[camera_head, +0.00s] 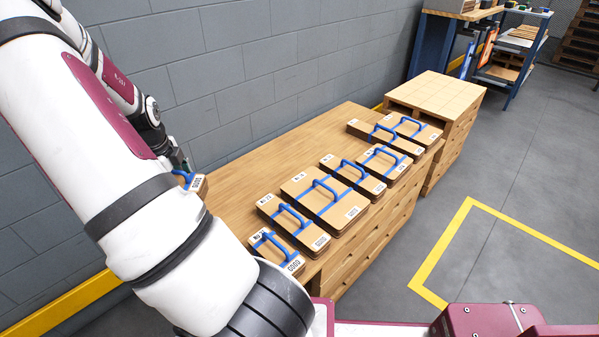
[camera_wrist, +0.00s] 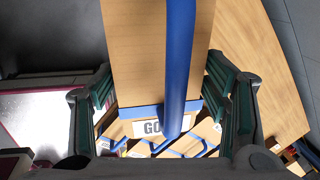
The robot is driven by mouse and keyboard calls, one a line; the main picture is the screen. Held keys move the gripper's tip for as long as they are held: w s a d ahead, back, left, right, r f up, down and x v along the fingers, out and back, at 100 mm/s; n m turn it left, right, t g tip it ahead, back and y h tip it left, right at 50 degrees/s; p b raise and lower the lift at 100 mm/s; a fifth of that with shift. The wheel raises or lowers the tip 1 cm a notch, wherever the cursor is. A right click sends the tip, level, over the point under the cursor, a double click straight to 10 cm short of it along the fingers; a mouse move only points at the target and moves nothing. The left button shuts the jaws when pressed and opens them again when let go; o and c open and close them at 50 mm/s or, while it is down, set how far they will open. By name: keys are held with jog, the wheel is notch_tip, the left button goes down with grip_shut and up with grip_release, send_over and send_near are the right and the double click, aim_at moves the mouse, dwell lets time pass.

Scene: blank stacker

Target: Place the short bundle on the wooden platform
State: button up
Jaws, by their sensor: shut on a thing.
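My gripper (camera_wrist: 165,88) is shut on a wooden bundle (camera_wrist: 138,50) with a blue strap, a blue handle and a white label. In the head view the held bundle (camera_head: 202,187) shows only in part, left of the bench and largely hidden by my arm. Its full length cannot be told there. The wooden platform (camera_head: 440,90), pale with a grid of lines on top, stands beyond the far end of the bench. Its top is bare, and my gripper is far from it.
Several other blue-handled bundles, including a large one (camera_head: 325,200) and a near one (camera_head: 276,252), lie in a row on the wooden bench (camera_head: 225,172). A grey block wall (camera_head: 260,70) runs behind it. Open floor (camera_head: 500,200) with yellow lines lies to the right.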

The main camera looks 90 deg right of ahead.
aim_at(241, 223)
jog(key=s+d+f+m+g+b, duration=0.2)
jog(key=s+d+f+m+b, duration=0.4)
jog(key=s+f+m, duration=0.45)
jog(key=shift+n+y, duration=0.3)
jog(key=shift+n, duration=0.55)
jog(key=b+x, duration=0.1)
jog(key=x, duration=0.1)
jog(key=b+x, duration=0.2)
jog(key=x, duration=0.1)
jog(key=a+b+x, duration=0.1)
jog(key=x, duration=0.2)
jog(key=shift+f+b, duration=0.1)
jog(key=shift+b, duration=0.3)
jog(key=o, duration=1.2)
